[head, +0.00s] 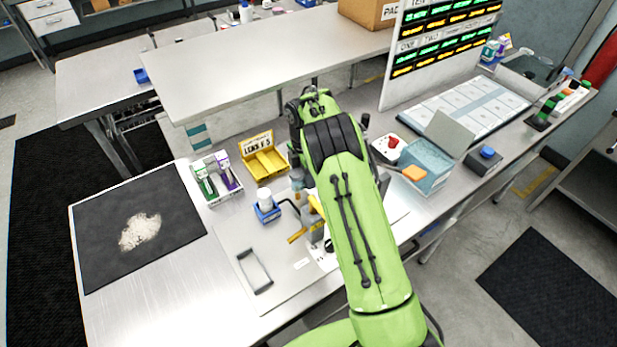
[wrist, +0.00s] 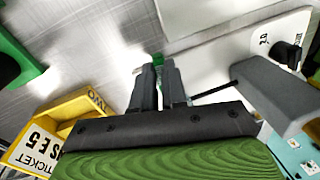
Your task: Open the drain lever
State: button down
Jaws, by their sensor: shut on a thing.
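A grey unit (head: 310,222) with yellow parts (head: 297,237) stands on a pale board, partly hidden by my green arm in the head view. In the wrist view a grey block (wrist: 280,92) is at the right. A thin dark rod (wrist: 215,91), which looks like the drain lever, runs from it to behind my fingers. My gripper (wrist: 160,72) has its two fingers close together, shut at the rod's end. The grip itself is hardly visible. My gripper is hidden in the head view.
A yellow ticket box (head: 264,163), a rack of small boxes (head: 216,180) and a blue holder with a white bottle (head: 266,207) stand close by. A black mat with a white pile (head: 140,231) lies left. A clear blue bin (head: 427,165) stands right.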

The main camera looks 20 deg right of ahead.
jog(key=c, duration=1.2)
grip_release()
jog(key=shift+o, duration=0.2)
notch_tip(320, 180, up, 16)
jog(key=w+p, duration=0.2)
jog(key=p, duration=0.2)
jog(key=shift+w+a+f, duration=0.2)
jog(key=shift+w, duration=0.05)
jog(key=s+a+r+m+t, duration=0.25)
jog(key=s+r+m, duration=0.65)
jog(key=s+r, duration=0.55)
jog(key=s+d+f+m+t, duration=0.1)
jog(key=s+m, duration=0.4)
jog(key=s, duration=0.5)
jog(key=s+d+f+m+t, duration=0.1)
jog(key=s+m+t, duration=0.3)
jog(key=s, duration=0.6)
jog(key=shift+s+d+f+m, duration=0.3)
jog(key=shift+f+m, duration=0.25)
jog(key=shift+m, duration=0.35)
